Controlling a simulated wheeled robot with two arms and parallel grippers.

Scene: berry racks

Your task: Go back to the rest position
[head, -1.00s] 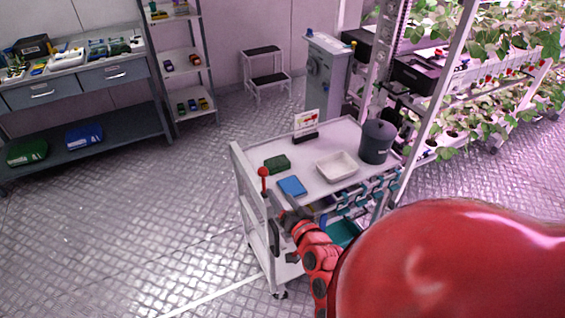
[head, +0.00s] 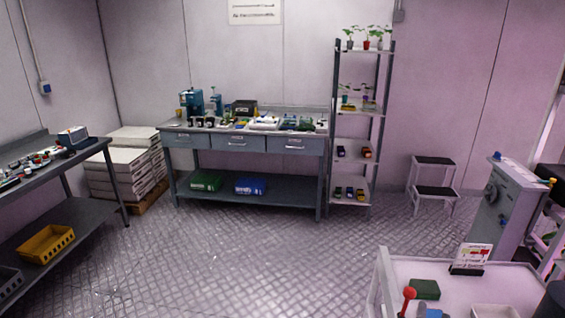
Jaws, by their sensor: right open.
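Neither of my grippers shows clearly in the head view; no fingers or arm links can be made out. The white cart (head: 384,290) stands at the bottom right, cut off by the lower edge. A red ball on a thin stem (head: 408,293) stands at its left side. A dark green box (head: 425,289) lies on its top, with part of a blue item (head: 433,313) below it. A small sign (head: 470,259) stands at the back of the cart, and a white tray (head: 497,311) is partly in view.
A grey workbench (head: 250,205) with drawers stands at the back wall, beside a plant shelf (head: 374,160). A step stool (head: 433,185) and grey cabinet (head: 507,210) are to the right. Another table (head: 65,215) is at the left. The middle floor is clear.

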